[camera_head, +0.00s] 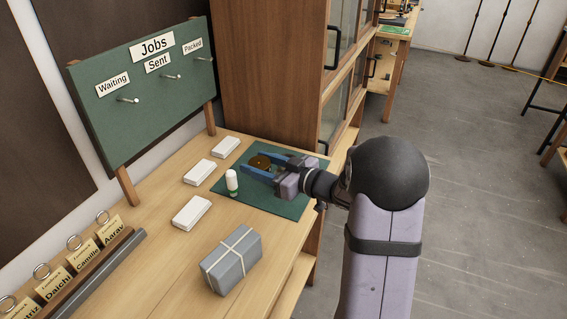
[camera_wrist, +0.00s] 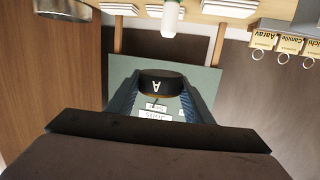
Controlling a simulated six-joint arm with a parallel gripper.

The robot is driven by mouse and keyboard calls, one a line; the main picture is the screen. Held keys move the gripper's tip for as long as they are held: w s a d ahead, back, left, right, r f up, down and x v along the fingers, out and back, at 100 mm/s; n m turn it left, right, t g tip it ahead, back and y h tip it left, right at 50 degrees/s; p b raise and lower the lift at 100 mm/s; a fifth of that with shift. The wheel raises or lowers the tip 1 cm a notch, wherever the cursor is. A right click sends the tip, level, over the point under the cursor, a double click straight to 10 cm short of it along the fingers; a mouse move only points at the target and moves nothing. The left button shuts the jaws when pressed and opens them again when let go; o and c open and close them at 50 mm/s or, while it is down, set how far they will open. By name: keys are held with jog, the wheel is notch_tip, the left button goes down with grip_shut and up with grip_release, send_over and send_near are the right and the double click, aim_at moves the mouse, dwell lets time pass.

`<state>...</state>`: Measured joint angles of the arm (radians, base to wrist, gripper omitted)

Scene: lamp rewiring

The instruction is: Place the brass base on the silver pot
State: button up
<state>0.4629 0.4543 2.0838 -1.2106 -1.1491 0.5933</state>
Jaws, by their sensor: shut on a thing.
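My gripper (camera_head: 255,170) is shut on a round dark-brown and brass-coloured piece (camera_head: 261,162), which I take for the brass base. It is held above the green mat at the table's far right end. In the wrist view its dark side with a pale letter A (camera_wrist: 160,84) shows between the blue fingers. A silvery, rounded metal vessel, likely the silver pot (camera_wrist: 66,9), shows at the top left of the wrist view, cut by the frame edge and apart from the held piece. I cannot make it out in the head view, where my gripper and arm may hide it.
A small white bottle (camera_head: 232,182) stands at the green mat's (camera_head: 286,209) left edge. Several white boxes (camera_head: 191,212) and a grey tied parcel (camera_head: 233,262) lie nearby. The Jobs board (camera_head: 150,95) stands behind; a wooden cabinet (camera_head: 265,70) rises at the far end.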

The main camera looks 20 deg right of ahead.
jog(key=w+d+r+m+t+h, duration=0.2)
jog(key=w+d+r+m+h, duration=0.35)
jog(key=w+d, duration=0.4)
jog(key=shift+n, duration=0.35)
jog(key=shift+s+d+f+p, duration=0.1)
jog(key=shift+s+d+f, duration=0.15)
jog(key=shift+f, duration=1.35)
jog(key=shift+s+d+f+p, duration=0.15)
jog(key=shift+d+f, duration=0.05)
jog(key=shift+f, duration=1.45)
jog(key=shift+s+d+f+p, duration=0.1)
jog(key=shift+s+d+f, duration=0.15)
jog(key=shift+f, duration=1.35)
jog(key=shift+f, duration=0.1)
jog(key=shift+f+b, duration=0.35)
jog(key=shift+f, duration=0.2)
jog(key=o, duration=1.3)
